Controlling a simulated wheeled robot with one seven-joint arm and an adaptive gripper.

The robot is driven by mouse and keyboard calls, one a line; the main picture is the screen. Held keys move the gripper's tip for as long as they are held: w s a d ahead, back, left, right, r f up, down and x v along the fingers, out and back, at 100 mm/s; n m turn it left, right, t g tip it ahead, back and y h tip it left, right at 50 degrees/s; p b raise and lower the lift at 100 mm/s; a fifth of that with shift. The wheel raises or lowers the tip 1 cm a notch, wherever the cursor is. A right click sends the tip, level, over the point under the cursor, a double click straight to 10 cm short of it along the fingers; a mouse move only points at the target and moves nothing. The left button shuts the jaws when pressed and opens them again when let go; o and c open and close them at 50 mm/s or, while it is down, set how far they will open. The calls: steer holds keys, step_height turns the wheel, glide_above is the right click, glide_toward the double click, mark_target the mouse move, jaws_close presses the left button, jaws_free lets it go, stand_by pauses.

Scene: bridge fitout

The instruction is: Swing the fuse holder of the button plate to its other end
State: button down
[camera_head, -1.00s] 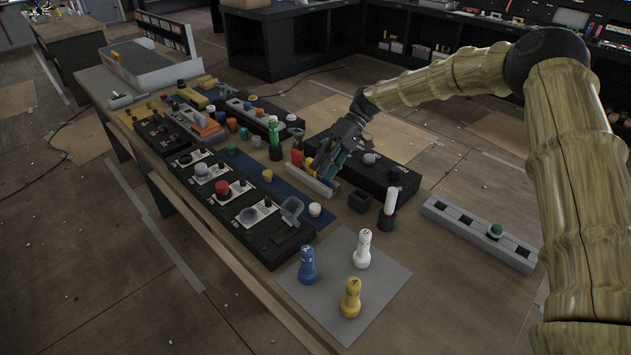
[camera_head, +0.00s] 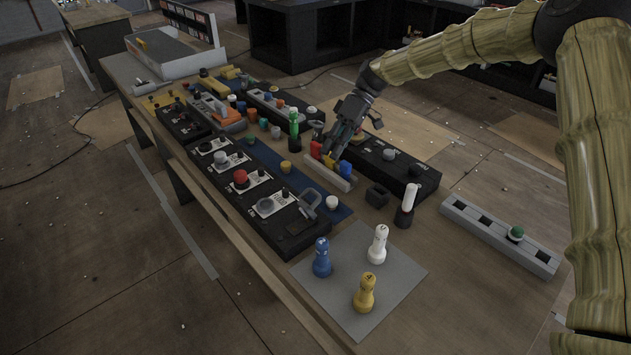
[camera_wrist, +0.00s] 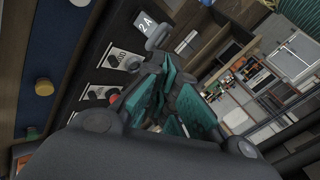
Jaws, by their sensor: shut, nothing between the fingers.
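A long black button plate (camera_head: 225,172) lies along the table's near left side. It carries white label cards, dark knobs, a red mushroom button (camera_head: 240,177) and a grey hinged loop (camera_head: 309,203) at its front end. I cannot tell for sure which part is the fuse holder. My gripper (camera_head: 335,148) is shut and empty, above the table between this plate and a second black plate (camera_head: 420,177) at right. In the wrist view, the teal-padded fingers (camera_wrist: 163,85) are close together, in front of a black plate with a "2A" label (camera_wrist: 145,22) and a red button (camera_wrist: 115,98).
Coloured blocks and a white bar (camera_head: 326,172) lie just under my gripper. Blue, white and yellow pieces stand on a grey mat (camera_head: 405,285). A grey slotted strip (camera_head: 485,228) lies far right.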

steer(key=s+a+r+n+t+h, duration=0.1)
steer(key=s+a+r+n+h, duration=0.1)
steer(key=s+a+r+n, duration=0.25)
steer(key=n+t+h+p, duration=0.2)
steer(key=n, duration=0.7)
glide_above(313, 192)
steer(key=s+a, duration=0.4)
steer(key=a, duration=0.1)
step_height(313, 192, down, 10)
steer(key=r, duration=0.1)
steer(key=w+d+f, duration=0.1)
steer(key=w+d+f+p, duration=0.1)
steer(key=shift+d, duration=0.4)
steer(key=shift+w+d+f, duration=0.25)
steer(key=shift+d, duration=0.1)
steer(key=shift+w+d+f+y, duration=0.2)
steer(key=shift+w+d+y, duration=0.2)
steer(key=shift+w+y, duration=0.1)
steer(key=shift+w+d, duration=0.1)
steer(key=shift+d, duration=0.2)
steer(key=shift+w+d, duration=0.1)
